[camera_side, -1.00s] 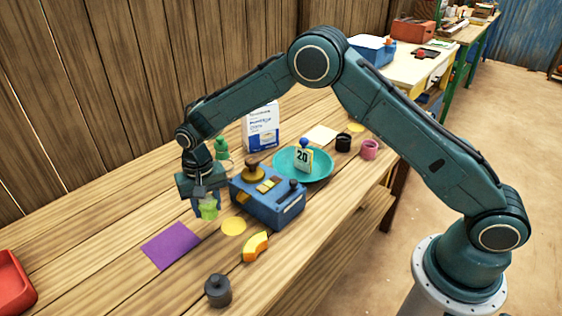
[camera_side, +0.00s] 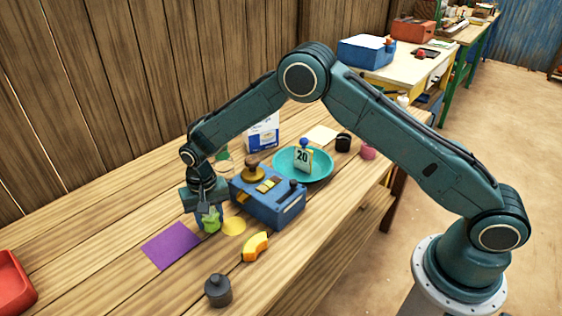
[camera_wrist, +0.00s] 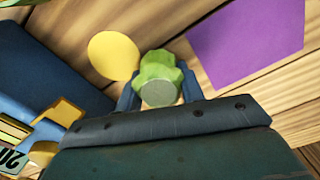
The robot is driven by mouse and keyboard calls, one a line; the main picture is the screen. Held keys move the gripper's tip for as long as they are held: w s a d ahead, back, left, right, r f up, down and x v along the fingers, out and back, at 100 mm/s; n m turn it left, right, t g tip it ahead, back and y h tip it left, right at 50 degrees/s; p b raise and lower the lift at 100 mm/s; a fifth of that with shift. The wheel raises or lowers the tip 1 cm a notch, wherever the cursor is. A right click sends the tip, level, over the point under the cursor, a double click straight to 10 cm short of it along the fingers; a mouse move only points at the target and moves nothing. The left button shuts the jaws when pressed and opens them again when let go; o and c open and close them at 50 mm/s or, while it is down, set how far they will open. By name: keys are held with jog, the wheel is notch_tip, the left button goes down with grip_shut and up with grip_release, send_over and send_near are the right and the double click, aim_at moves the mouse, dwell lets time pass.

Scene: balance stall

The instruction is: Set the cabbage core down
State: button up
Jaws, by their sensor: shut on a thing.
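The cabbage core (camera_side: 211,223) is a small light-green piece. My gripper (camera_side: 208,216) is shut on it, low over the table between the purple mat and the blue scale. In the wrist view the cabbage core (camera_wrist: 160,78) sits between my blue fingers (camera_wrist: 160,95), its pale round end facing the camera. It lies beside the yellow disc (camera_wrist: 114,56) and apart from the purple mat (camera_wrist: 245,40). I cannot tell whether its underside touches the table.
The blue scale (camera_side: 268,207) stands just right of my gripper, with the teal plate (camera_side: 318,173) behind it. An orange curved piece (camera_side: 255,246) and a dark weight (camera_side: 218,290) lie toward the front. The red tray (camera_side: 12,285) is far left. Bare table surrounds the purple mat.

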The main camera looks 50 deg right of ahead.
jog(key=o, duration=1)
jog(key=shift+f, duration=0.1)
notch_tip(320, 180, up, 12)
jog(key=shift+f, duration=0.15)
jog(key=shift+r, duration=0.3)
